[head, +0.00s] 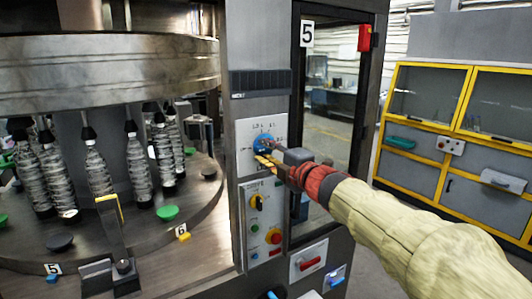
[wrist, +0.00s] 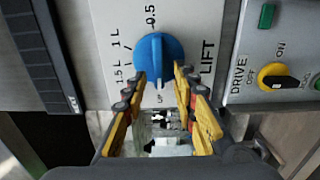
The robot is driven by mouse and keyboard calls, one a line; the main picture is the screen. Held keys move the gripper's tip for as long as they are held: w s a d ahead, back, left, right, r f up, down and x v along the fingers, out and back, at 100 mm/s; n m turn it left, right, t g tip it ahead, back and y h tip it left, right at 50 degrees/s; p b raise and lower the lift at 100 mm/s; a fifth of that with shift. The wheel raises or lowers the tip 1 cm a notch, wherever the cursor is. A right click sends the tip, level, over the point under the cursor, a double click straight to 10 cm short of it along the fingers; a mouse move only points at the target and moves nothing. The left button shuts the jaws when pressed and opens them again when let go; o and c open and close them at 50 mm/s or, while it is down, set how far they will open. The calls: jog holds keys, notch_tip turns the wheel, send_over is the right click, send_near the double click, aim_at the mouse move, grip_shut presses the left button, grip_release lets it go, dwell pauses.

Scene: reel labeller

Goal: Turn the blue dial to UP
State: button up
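The blue dial (head: 263,142) sits on a pale panel marked LIFT on the machine's front column. In the wrist view the dial (wrist: 158,57) fills the upper middle, with marks 0.5, 1L and 1.5L around its left side and a small label that looks like UP below it. Its raised grip runs up and down in that view; I cannot tell which mark it points to. My gripper (head: 265,161) is just in front of the dial. In the wrist view its fingers (wrist: 160,76) are apart, one on each side of the dial's lower end; contact is unclear.
A DRIVE panel with a yellow and black switch (wrist: 277,77) is beside the LIFT panel. A red button (head: 274,237) is lower. The glass door (head: 330,110) stands right of the column. The round bottle carousel (head: 205,215) is left.

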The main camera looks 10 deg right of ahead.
jog(key=v, duration=1.2)
jog(key=shift+w, duration=0.1)
